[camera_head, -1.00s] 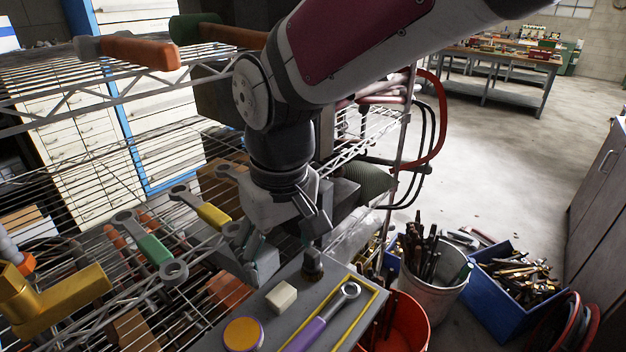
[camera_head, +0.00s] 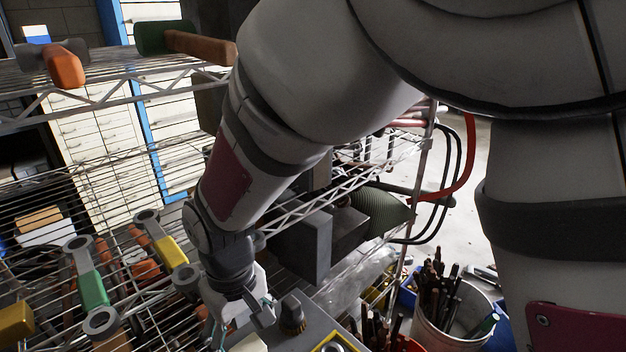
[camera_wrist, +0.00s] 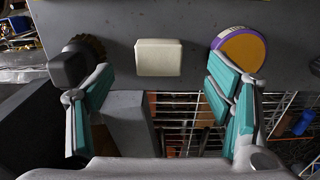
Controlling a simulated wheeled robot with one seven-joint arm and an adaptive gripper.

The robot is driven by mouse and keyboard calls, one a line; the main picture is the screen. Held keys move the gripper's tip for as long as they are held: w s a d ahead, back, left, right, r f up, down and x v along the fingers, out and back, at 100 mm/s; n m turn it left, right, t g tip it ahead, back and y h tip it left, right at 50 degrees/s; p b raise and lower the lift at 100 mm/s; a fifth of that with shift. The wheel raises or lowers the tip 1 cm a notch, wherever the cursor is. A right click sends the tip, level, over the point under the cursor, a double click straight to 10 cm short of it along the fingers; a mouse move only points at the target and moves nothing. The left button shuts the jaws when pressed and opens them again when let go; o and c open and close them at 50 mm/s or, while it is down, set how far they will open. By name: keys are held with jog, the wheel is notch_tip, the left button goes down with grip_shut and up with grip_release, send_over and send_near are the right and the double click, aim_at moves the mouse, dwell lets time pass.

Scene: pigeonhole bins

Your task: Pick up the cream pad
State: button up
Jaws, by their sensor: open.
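The cream pad (camera_wrist: 159,57) is a small pale rounded block on a grey surface (camera_wrist: 120,18), in the upper middle of the wrist view. In the head view only part of the pad (camera_head: 248,343) shows at the bottom edge. My gripper (camera_wrist: 160,85) is open and empty, with teal finger pads. In the wrist view the pad lies between and beyond its two fingers, apart from both. In the head view my gripper (camera_head: 238,325) is low, beside the pad.
A dark knob (camera_wrist: 75,62) lies by my left finger and a purple-rimmed yellow disc (camera_wrist: 239,48) by my right finger. Wire shelves with wrenches (camera_head: 92,288) stand at left. A bucket of tools (camera_head: 450,310) stands at right.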

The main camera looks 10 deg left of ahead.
aim_at(247, 348)
jog(key=shift+w+a+f, duration=0.1)
jog(key=shift+f, duration=1.05)
jog(key=shift+w+a+f, duration=0.1)
jog(key=shift+w+f, duration=0.05)
jog(key=shift+f, duration=1)
jog(key=shift+w+a+f, duration=0.1)
jog(key=shift+f, duration=1.05)
jog(key=c, duration=1)
